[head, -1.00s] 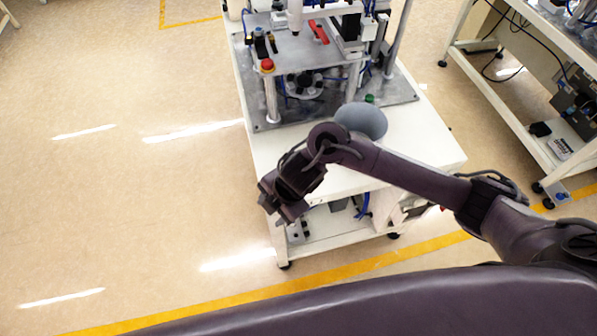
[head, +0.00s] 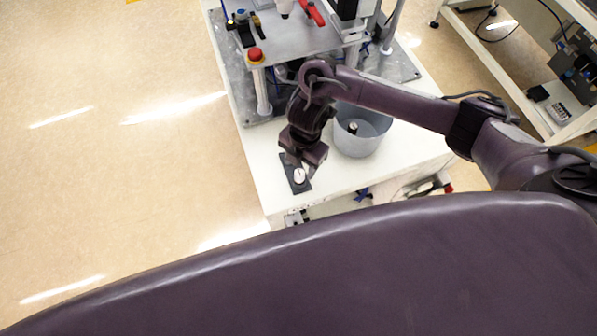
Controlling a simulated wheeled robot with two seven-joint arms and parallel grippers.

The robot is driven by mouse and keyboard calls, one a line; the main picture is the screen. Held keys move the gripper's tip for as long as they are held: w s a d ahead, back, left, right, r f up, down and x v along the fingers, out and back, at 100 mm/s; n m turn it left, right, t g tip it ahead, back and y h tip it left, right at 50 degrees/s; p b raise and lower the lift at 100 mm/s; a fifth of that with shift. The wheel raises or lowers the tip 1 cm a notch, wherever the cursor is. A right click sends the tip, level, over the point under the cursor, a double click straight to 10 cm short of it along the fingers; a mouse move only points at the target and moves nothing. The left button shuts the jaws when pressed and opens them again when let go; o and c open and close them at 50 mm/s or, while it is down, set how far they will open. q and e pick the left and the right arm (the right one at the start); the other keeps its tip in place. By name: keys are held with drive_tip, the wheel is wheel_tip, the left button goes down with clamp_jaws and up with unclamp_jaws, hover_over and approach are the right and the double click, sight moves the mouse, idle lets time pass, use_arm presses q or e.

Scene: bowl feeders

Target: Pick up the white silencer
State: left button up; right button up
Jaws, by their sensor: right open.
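The white silencer (head: 299,176) is a small pale round piece on a dark rectangular plate (head: 290,184), near the front left corner of the white table. My right gripper (head: 302,172) is open, pointing down right above the plate, with its fingertips close around or just above the silencer. I cannot tell whether the fingers touch it. My left gripper is not in view.
A grey bowl (head: 371,131) with a small dark and light part inside stands just right of the gripper on the white table (head: 262,165). Behind it is a machine with a metal platform (head: 285,42) and a red button (head: 255,55). A second table (head: 520,88) stands at the right.

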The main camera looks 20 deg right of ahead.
sight(300, 172)
drive_tip(key=f, duration=0.1)
drive_tip(key=f+p, duration=0.1)
drive_tip(key=f, duration=0.1)
drive_tip(key=shift+s+a+f, duration=0.2)
drive_tip(key=shift+s+f, duration=0.1)
drive_tip(key=shift+w+f, duration=0.1)
drive_tip(key=shift+f, duration=0.5)
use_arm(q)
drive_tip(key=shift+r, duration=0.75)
use_arm(e)
clamp_jaws()
